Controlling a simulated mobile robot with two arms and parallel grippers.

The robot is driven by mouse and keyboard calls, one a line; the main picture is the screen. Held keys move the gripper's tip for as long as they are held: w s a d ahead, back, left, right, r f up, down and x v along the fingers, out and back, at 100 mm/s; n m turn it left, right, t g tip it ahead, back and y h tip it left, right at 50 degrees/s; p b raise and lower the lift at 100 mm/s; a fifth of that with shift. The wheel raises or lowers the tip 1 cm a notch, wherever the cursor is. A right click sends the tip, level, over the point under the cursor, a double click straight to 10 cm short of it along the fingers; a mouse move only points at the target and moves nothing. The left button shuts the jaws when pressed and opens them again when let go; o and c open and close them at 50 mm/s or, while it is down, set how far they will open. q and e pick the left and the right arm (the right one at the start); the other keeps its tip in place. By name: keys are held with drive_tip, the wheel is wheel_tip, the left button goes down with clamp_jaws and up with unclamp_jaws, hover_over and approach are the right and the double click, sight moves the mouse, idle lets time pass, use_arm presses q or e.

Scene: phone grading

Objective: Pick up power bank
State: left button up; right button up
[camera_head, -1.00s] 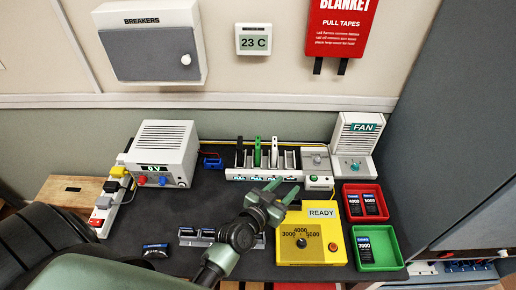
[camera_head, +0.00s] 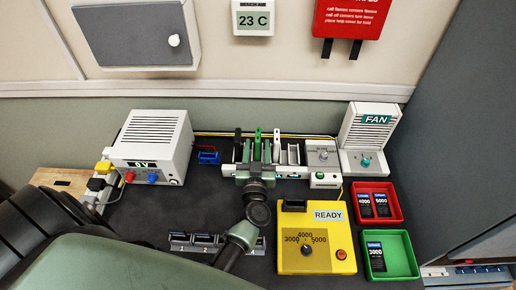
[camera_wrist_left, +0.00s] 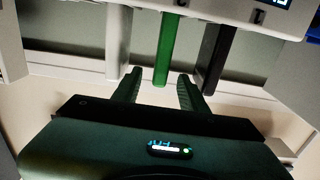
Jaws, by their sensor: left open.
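Upright slabs that look like power banks stand in the rack (camera_head: 292,168) at the back of the table: a black one (camera_head: 238,146), a green one (camera_head: 257,142) and a pale one (camera_head: 276,145). My left gripper (camera_head: 256,160) is open and empty at the rack, lined up with the green slab. In the left wrist view the green slab (camera_wrist_left: 166,50) hangs between the lines of the two fingers (camera_wrist_left: 160,88), with the black slab (camera_wrist_left: 215,58) to its right and a pale one (camera_wrist_left: 117,45) to its left. Whether the fingers touch a slab is unclear. My right gripper is out of view.
A white supply box (camera_head: 152,140) stands left of the rack, a fan unit (camera_head: 369,140) right. A yellow READY box (camera_head: 340,262), a red tray (camera_head: 398,210) and a green tray (camera_head: 405,262) stand front right. Small dark cells sit in a holder (camera_head: 178,247) beside my arm.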

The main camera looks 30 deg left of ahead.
sight(258, 129)
use_arm(q)
drive_tip(key=b+x, duration=0.2)
drive_tip(key=x, duration=0.4)
drive_tip(key=shift+w+a+f, duration=0.1)
drive_tip(key=shift+w+a, duration=0.05)
drive_tip(key=shift+w, duration=0.2)
drive_tip(key=shift+w+a, duration=0.25)
drive_tip(key=shift+w, duration=0.3)
clamp_jaws()
idle(0.6)
